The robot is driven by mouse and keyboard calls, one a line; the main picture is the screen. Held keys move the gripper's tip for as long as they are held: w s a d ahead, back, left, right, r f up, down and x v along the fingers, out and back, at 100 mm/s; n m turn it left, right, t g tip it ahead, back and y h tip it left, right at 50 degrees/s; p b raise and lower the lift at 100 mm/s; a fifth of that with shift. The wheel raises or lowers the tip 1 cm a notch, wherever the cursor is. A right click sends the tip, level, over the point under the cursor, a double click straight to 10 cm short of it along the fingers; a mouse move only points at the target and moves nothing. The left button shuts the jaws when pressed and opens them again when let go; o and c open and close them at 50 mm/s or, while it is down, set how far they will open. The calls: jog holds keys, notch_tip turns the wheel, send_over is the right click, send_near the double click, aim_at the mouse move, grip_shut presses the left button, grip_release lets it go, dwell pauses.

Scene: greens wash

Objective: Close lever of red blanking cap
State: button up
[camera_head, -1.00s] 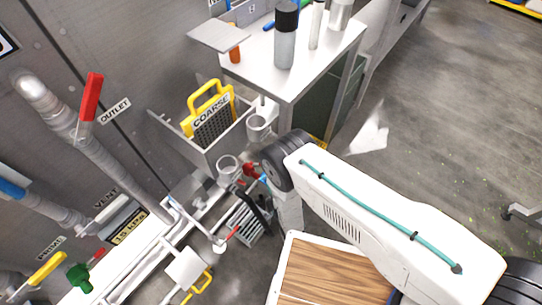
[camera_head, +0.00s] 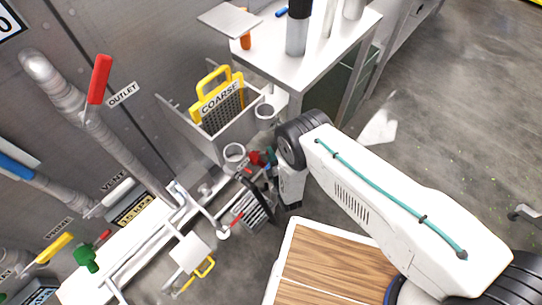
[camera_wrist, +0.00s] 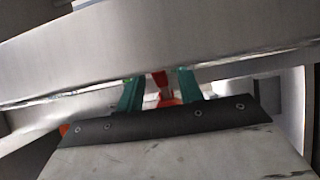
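A small red part (camera_head: 254,158), likely the red blanking cap or its lever, shows low beside the grey trough in the head view. My gripper (camera_head: 268,160) is right at it, mostly hidden by my own arm. In the wrist view a red lever-like piece (camera_wrist: 160,82) stands between the two teal fingers of my gripper (camera_wrist: 158,88), with an orange-red part at its lower end. The fingers are apart, and gaps show beside the red piece. The cap's body and how far the lever is turned cannot be made out.
A grey metal edge (camera_wrist: 150,45) crosses the wrist view close above the fingers. In the head view, a trough with a yellow COARSE screen (camera_head: 218,97) and a white side table (camera_head: 300,65) stand nearby. Pipes with a red outlet lever (camera_head: 99,79) are at left.

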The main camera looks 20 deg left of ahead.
grip_shut()
jog(key=shift+s+a+m+t+h, duration=0.1)
jog(key=shift+s+m+t+h, duration=0.4)
jog(key=shift+m+h, duration=0.35)
jog(key=shift+s+a+m+t+h, duration=0.1)
jog(key=shift+s+m+t+h, duration=0.15)
jog(key=shift+m+t+h, duration=0.55)
jog(key=shift+o, duration=0.3)
grip_release()
jog(key=shift+d, duration=0.1)
jog(key=v, duration=0.7)
jog(key=shift+s+r, duration=0.2)
jog(key=shift+s, duration=0.15)
jog(key=shift+d, duration=0.1)
